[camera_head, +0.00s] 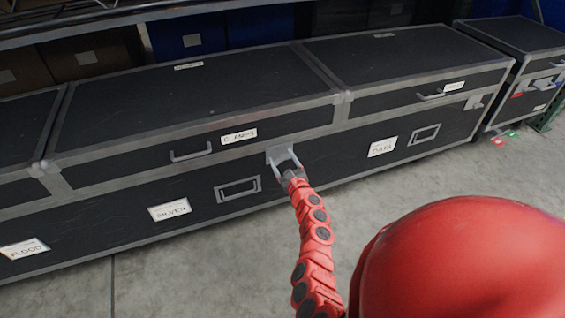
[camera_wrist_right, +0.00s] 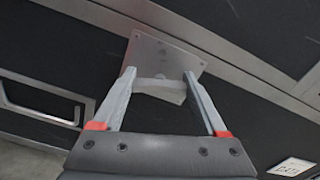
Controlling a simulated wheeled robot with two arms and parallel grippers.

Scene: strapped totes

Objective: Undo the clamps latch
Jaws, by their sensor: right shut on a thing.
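The black case carries a lid (camera_head: 200,110) with a white label (camera_head: 239,136) that reads CLAMPS. Its metal latch (camera_head: 273,158) is on the front seam, right of that label. In the right wrist view the latch (camera_wrist_right: 165,52) is a pale plate with a flap between my fingers. My right gripper (camera_head: 287,158) is at the latch, its two fingers on either side of the flap and shut on it; it also shows in the right wrist view (camera_wrist_right: 160,85). The fingers partly hide the latch. The lid lies down flat. My left gripper is out of view.
A lid handle (camera_head: 190,154) and a recessed handle (camera_head: 238,189) are left of the latch. Another latch (camera_head: 474,102) is on the right lid. A smaller case (camera_head: 530,70) stands at the right. The grey floor (camera_head: 180,270) in front is clear.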

